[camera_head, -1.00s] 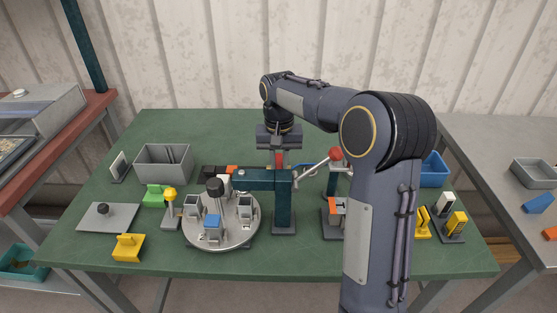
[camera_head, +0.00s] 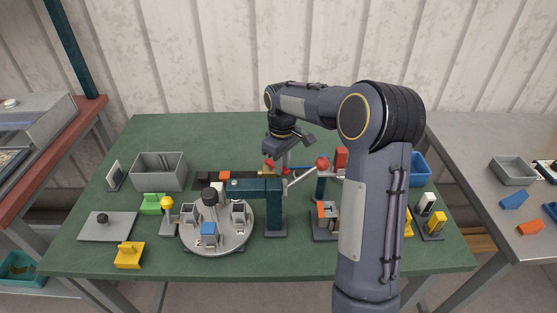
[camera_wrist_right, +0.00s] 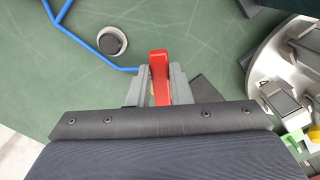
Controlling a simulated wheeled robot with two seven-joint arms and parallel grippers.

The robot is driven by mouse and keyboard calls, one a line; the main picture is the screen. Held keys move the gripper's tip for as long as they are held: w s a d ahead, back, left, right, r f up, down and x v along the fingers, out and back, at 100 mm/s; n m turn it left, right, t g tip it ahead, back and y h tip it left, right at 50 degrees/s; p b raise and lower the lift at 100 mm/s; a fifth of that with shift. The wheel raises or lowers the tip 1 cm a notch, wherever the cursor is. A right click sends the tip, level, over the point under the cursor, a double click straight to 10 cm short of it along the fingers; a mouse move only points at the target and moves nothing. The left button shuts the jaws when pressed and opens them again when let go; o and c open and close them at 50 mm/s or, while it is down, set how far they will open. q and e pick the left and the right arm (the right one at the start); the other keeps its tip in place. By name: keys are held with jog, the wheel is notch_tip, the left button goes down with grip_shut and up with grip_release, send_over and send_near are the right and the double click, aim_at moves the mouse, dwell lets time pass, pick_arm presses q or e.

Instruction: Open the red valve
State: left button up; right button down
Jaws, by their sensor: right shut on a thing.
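The red valve handle (camera_wrist_right: 159,75) stands between the fingers of my right gripper (camera_wrist_right: 158,88) in the right wrist view. The fingers are shut on it, one on each side. Blue tubing (camera_wrist_right: 104,52) runs close beside it. In the head view my right gripper (camera_head: 284,158) is low behind the teal press arm, turned at an angle. Only small red parts of the valve (camera_head: 269,163) show there, and the rest is hidden by the gripper and the press. My left gripper is not in view.
A teal press (camera_head: 275,212) with a red-ball lever (camera_head: 322,163) stands close in front of the gripper. A round turntable (camera_head: 232,240) with fixtures is at its left. A grey bin (camera_head: 158,180) stands further left. A blue bin (camera_head: 420,170) is at the right.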

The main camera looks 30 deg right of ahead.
jog(key=n, duration=0.1)
jog(key=d+n+p, duration=0.1)
jog(key=n, duration=0.1)
jog(key=w+n+p, duration=0.1)
jog(key=shift+d+r, duration=0.15)
jog(key=shift+d, duration=0.15)
jog(key=shift+w+d+n+p, duration=0.2)
jog(key=shift+w+n+p, duration=0.15)
jog(key=shift+n, duration=0.6)
jog(key=shift+w+d+n+p, duration=0.25)
jog(key=shift+n+p, duration=0.15)
jog(key=shift+n, duration=0.55)
jog(key=c, duration=1.3)
grip_release()
notch_tip(320, 180, up, 8)
jog(key=shift+f, duration=0.2)
jog(key=shift+s+a, duration=0.1)
